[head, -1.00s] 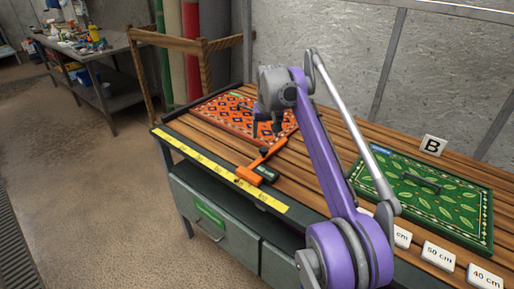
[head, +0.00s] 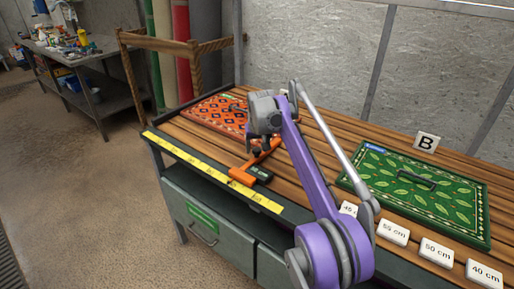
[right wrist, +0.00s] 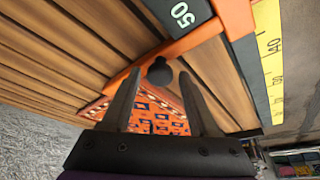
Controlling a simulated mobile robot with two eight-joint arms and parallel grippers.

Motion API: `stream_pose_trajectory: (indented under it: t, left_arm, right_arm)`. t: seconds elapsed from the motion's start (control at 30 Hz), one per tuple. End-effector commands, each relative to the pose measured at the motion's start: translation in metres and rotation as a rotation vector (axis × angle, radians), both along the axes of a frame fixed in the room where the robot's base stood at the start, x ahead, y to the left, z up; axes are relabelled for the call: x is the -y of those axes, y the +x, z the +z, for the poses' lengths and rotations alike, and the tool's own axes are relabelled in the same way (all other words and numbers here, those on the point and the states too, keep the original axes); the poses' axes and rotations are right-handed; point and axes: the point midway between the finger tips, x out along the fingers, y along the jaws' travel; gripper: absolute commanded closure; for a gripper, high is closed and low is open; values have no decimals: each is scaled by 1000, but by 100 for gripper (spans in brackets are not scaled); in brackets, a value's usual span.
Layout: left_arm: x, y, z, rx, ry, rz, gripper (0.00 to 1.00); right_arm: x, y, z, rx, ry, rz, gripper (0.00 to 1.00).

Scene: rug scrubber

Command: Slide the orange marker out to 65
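The orange marker (head: 241,176) sits at the front edge of the slatted table, beside the yellow ruler (head: 190,160). Its bar reaches back across the slats toward the orange patterned rug (head: 205,115). In the right wrist view the marker (right wrist: 190,42) carries a dark display (right wrist: 180,14) reading 50, and a black knob (right wrist: 159,71) stands on its bar. My right gripper (head: 261,148) is over the bar, fingers pointing down. In the right wrist view its fingers (right wrist: 158,80) are apart, with the knob between or just beyond their tips; contact cannot be told. My left gripper is not in view.
A green leaf-patterned rug (head: 460,205) with a dark handle lies at the right, behind several white length cards (head: 437,250). A "B" sign (head: 427,141) stands behind it. A wooden frame (head: 135,75) and a cluttered bench (head: 95,50) are at the back left.

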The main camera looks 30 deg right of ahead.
Motion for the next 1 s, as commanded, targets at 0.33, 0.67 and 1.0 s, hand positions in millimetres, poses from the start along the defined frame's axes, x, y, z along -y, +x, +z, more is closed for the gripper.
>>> stream_pose_trajectory:
  t: [0.33, 0.67, 1.0]
  left_arm:
    - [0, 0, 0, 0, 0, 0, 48]
    - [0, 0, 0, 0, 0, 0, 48]
    - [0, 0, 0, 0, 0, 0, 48]
  right_arm:
    - [0, 0, 0, 0, 0, 0, 100]
    - [0, 0, 0, 0, 0, 0, 100]
    - [0, 0, 0, 0, 0, 0, 100]
